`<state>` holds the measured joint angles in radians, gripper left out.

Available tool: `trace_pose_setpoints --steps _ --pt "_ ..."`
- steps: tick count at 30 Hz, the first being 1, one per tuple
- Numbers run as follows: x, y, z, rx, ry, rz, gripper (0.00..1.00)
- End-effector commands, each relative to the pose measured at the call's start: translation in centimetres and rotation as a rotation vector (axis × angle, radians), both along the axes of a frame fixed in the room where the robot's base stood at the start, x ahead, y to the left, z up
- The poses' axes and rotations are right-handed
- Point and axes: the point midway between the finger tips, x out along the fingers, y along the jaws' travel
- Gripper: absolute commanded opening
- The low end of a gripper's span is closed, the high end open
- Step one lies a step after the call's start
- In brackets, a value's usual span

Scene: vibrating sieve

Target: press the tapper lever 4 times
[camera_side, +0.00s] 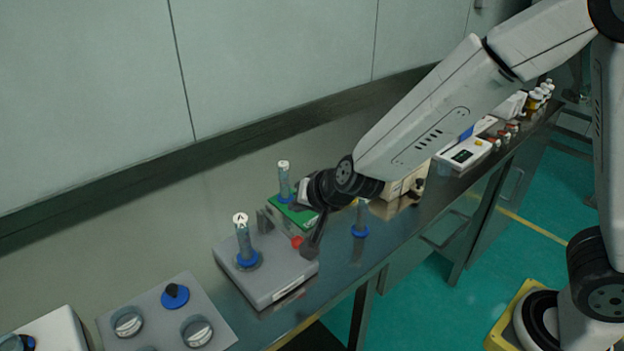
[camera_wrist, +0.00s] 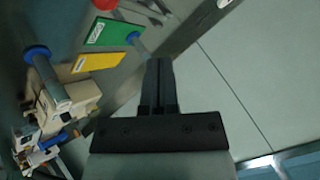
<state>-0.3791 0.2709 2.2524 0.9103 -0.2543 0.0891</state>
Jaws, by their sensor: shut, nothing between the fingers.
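The tapper lever seems to be the part with the red knob (camera_side: 297,242) on the grey sieve base (camera_side: 262,285). A red round end (camera_wrist: 104,4) also shows at the top edge of the wrist view, cut off by the frame. My gripper (camera_side: 309,252) is shut and empty, pointing down beside the red knob on its right. I cannot tell whether it touches the knob. In the wrist view, the closed fingers (camera_wrist: 159,66) point up the picture, with the red end above and left of them. The lever's arm is mostly hidden.
Cylinders with blue collars stand at the base's left (camera_side: 244,244), behind the green plate (camera_side: 284,181) and right of my gripper (camera_side: 360,220). The green plate (camera_wrist: 114,33) and a yellow plate (camera_wrist: 91,62) show in the wrist view. A knob panel (camera_side: 165,315) lies front left.

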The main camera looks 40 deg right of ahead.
Motion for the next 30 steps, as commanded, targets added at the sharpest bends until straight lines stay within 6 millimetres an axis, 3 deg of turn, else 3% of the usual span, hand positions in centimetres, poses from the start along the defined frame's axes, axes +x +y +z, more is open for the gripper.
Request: trace_pose_setpoints --steps 18,30 --pt "0.0 0.0 -4.7 -0.001 0.002 0.0 0.0" --pt "0.0 0.0 -5.4 0.002 -0.001 0.002 0.0"
